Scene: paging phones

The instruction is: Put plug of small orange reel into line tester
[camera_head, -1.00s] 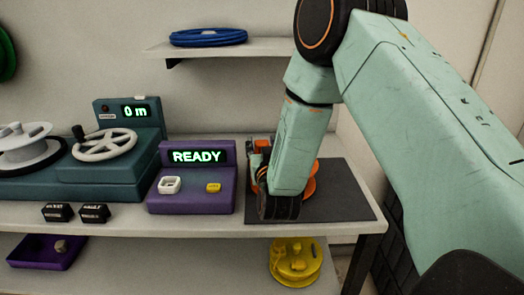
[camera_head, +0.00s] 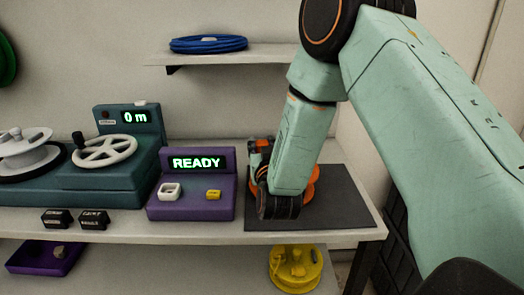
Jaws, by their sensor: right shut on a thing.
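The small orange reel (camera_head: 313,182) is on a dark mat (camera_head: 348,205) at the right end of the bench, mostly hidden behind my right arm. My right gripper (camera_head: 262,172) is shut at the reel's left side. Its fingers and what lies between them are largely hidden, so I cannot make out the plug. The line tester (camera_head: 190,183) is a purple box left of the mat. The socket looks empty. My left gripper is not in view.
A teal winding machine (camera_head: 100,160) with a white handwheel and a 0 m display stands at the left. A yellow reel (camera_head: 295,269) and a purple tray (camera_head: 42,258) are below. A blue coil (camera_head: 208,44) lies on the upper shelf.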

